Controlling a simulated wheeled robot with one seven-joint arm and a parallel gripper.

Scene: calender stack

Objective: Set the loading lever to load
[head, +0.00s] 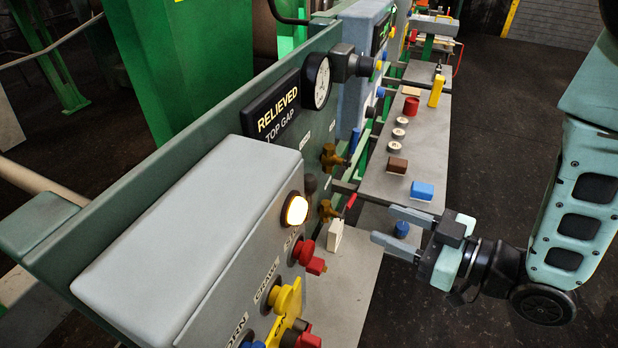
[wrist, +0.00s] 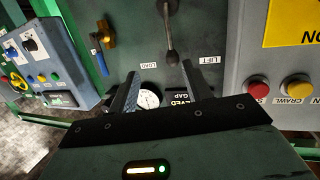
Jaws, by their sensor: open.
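The loading lever (wrist: 170,40) shows in the wrist view as a dark, nearly upright rod with a rounded lower end. It stands on the green panel between the LOAD label (wrist: 148,65) on the left and the LIFT label (wrist: 210,60) on the right. I cannot tell its setting from this. I cannot clearly make the lever out in the head view. My gripper (head: 388,227) is open and held in front of the panel, right of it in the head view. In the wrist view my gripper's fingers (wrist: 160,72) point toward the panel, apart from the lever.
The panel carries a gauge (head: 317,81) and a RELIEVED TOP GAP sign (head: 277,112). A brass valve with a blue handle (wrist: 108,40) is left of the lever. A grey button box (head: 190,220) stands near. A grey shelf (head: 385,170) holds small blocks. Open floor lies right.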

